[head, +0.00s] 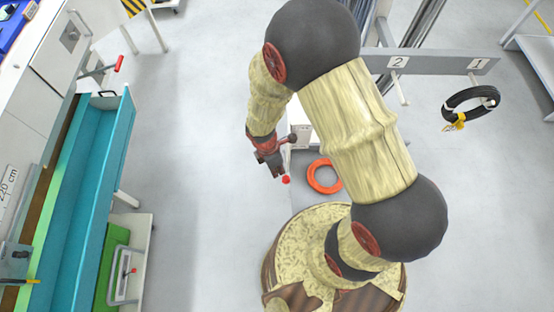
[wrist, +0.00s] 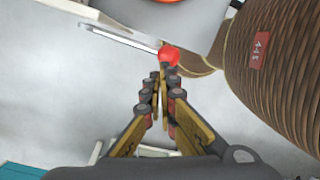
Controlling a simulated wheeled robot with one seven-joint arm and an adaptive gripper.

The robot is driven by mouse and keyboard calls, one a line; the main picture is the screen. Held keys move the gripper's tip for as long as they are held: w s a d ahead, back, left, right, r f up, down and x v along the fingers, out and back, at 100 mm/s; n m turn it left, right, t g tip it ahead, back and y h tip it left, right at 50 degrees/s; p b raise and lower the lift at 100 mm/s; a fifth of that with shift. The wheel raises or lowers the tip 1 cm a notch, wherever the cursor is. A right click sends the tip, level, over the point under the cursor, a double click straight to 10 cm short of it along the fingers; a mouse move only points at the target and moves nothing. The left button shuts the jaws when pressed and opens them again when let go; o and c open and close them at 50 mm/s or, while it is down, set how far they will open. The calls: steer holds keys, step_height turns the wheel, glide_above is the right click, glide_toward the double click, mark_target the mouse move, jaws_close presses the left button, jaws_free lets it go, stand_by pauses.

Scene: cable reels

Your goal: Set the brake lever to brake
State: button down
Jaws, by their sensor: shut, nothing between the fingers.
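A red ball knob (head: 286,180) shows at the tip of my gripper (head: 270,160) in the head view. In the wrist view the red knob (wrist: 169,55) is just beyond the fingertips of my gripper (wrist: 163,84). The fingers are shut with nothing between them. I cannot tell whether they touch the knob. A pale flat bar (wrist: 118,36) runs from the upper left towards the knob; whether it is the lever's shaft is unclear. My arm hides much of the area around the knob in the head view.
A brown ribbed cylinder with a red label (wrist: 285,65) is close on the right in the wrist view. An orange ring (head: 324,190) lies near my gripper. A black cable coil (head: 470,108) hangs on the right. A teal trough (head: 88,190) stands left; floor between is clear.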

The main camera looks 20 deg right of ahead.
steer(key=shift+s+a+f+b, duration=0.1)
steer(key=shift+s+f+b, duration=0.1)
steer(key=shift+s+f, duration=0.3)
steer(key=shift+s+a+f+b, duration=0.1)
steer(key=shift+s+f+b, duration=0.15)
steer(key=shift+f, duration=0.4)
steer(key=shift+s+a+f+b, duration=0.15)
steer(key=shift+s+f, duration=0.25)
steer(key=shift+f, duration=0.2)
steer(key=shift+s+f, duration=0.1)
steer(key=s+a+r+p, duration=0.1)
steer(key=s+a+r, duration=0.1)
steer(key=r, duration=0.3)
steer(key=s+a+r+p, duration=0.2)
steer(key=a+r, duration=0.1)
steer(key=r, duration=0.2)
steer(key=shift+s+r, duration=0.2)
steer(key=shift+s, duration=0.05)
